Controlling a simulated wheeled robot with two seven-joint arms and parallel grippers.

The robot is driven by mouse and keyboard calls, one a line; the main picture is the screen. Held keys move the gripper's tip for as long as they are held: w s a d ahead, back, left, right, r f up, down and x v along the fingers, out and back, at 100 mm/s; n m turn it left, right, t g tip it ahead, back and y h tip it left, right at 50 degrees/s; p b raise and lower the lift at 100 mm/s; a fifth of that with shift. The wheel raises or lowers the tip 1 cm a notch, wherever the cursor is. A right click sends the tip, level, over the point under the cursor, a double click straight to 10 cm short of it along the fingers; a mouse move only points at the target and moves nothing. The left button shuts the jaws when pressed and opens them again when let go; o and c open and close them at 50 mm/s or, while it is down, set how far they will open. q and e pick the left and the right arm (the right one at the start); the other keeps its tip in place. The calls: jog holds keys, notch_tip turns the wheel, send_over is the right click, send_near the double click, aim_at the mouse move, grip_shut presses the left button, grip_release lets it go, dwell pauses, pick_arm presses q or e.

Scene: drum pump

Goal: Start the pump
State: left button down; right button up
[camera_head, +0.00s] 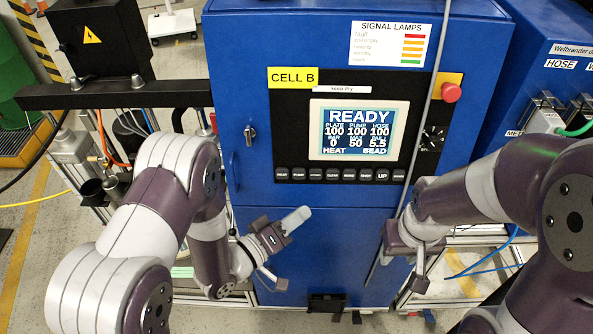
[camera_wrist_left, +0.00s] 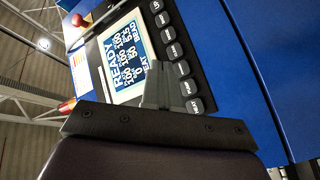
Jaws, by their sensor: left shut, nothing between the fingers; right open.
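The blue control cabinet (camera_head: 240,60) carries a black panel with a lit screen (camera_head: 359,130) that reads READY, with PLATE, PUMP and HOSE each at 100. A row of small black buttons (camera_head: 340,175) runs below the screen; one reads UP, and most other labels are too small to read surely. My left gripper (camera_head: 296,219) is shut and empty, in front of the cabinet below the buttons. In the left wrist view its closed fingers (camera_wrist_left: 156,85) overlap the screen's edge beside the buttons (camera_wrist_left: 175,52). My right gripper (camera_head: 418,270) is open at the lower right, apart from the panel.
A red mushroom button (camera_head: 451,92) on a yellow plate and a black rotary knob (camera_head: 432,138) sit right of the screen. A thin grey cable or rod (camera_head: 424,110) runs down the cabinet front towards my right gripper. A signal lamp label (camera_head: 390,45) is above.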

aim_at(299, 174)
pick_arm(q)
jog(key=w+b, duration=0.1)
jog(key=w, duration=0.2)
jog(key=w+f, duration=0.1)
jog(key=w, duration=0.2)
jog(key=w+a+f+b, duration=0.1)
jog(key=w, duration=0.2)
jog(key=shift+w+b, duration=0.1)
jog(key=shift+b, duration=0.2)
pick_arm(e)
jog(key=f, duration=0.2)
jog(key=shift+w+a+f, duration=0.25)
jog(key=shift+a+f, duration=0.05)
jog(key=shift+a, duration=0.1)
jog(key=shift+a, duration=0.1)
pick_arm(q)
jog(key=shift+w, duration=0.1)
dwell(1.2)
jog(key=shift+w, duration=0.3)
pick_arm(e)
jog(key=shift+f, duration=0.15)
